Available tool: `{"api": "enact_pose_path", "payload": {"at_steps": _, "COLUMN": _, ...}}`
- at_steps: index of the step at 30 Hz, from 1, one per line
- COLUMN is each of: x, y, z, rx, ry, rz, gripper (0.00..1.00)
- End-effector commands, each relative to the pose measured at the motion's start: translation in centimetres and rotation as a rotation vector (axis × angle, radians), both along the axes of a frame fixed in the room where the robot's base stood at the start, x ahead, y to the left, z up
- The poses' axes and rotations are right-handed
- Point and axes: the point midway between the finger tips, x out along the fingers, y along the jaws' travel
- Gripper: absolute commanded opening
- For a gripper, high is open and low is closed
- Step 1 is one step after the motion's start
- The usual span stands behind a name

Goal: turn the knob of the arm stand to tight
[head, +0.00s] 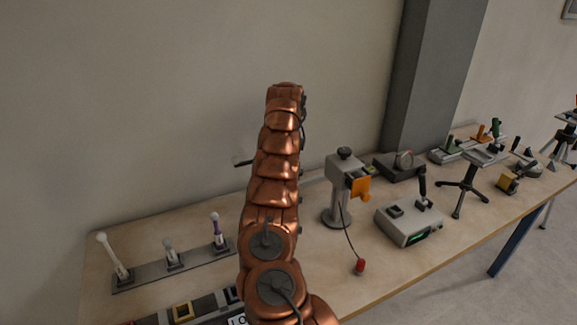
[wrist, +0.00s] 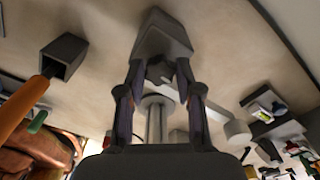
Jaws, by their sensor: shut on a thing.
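In the wrist view my gripper (wrist: 159,74) has its two dark fingers on either side of a small dark faceted knob (wrist: 160,68), shut on it. A metal post (wrist: 155,122) of what looks like the arm stand shows between the fingers. A pale bar runs right from the post to a grey cylinder (wrist: 237,132). A dark tapered block (wrist: 161,36) lies just beyond the fingertips. In the head view my copper arm hides the gripper and most of the stand. No tight marking can be read.
In the head view a grey post fixture with an orange part (head: 360,188) stands right of my arm, beside a grey box with a lever (head: 408,226). A strip with several upright handles (head: 172,264) is at left.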

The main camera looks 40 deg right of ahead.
Motion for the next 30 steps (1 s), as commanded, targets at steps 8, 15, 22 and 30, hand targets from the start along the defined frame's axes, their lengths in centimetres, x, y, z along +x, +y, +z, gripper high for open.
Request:
{"api": "enact_pose_path", "payload": {"at_steps": 8, "x": -0.05, "y": -0.02, "z": -0.04, "rx": 0.001, "ry": 0.001, "rz": -0.026, "gripper": 0.00}}
{"api": "enact_pose_path", "payload": {"at_steps": 15, "x": -0.04, "y": -0.03, "z": -0.04, "rx": 0.001, "ry": 0.001, "rz": -0.026, "gripper": 0.00}}
{"api": "enact_pose_path", "payload": {"at_steps": 22, "x": -0.02, "y": -0.02, "z": -0.03, "rx": 0.000, "ry": 0.000, "rz": -0.024, "gripper": 0.54}}
{"api": "enact_pose_path", "payload": {"at_steps": 30, "x": 0.02, "y": 0.01, "z": -0.01, "rx": 0.000, "ry": 0.000, "rz": -0.024, "gripper": 0.59}}
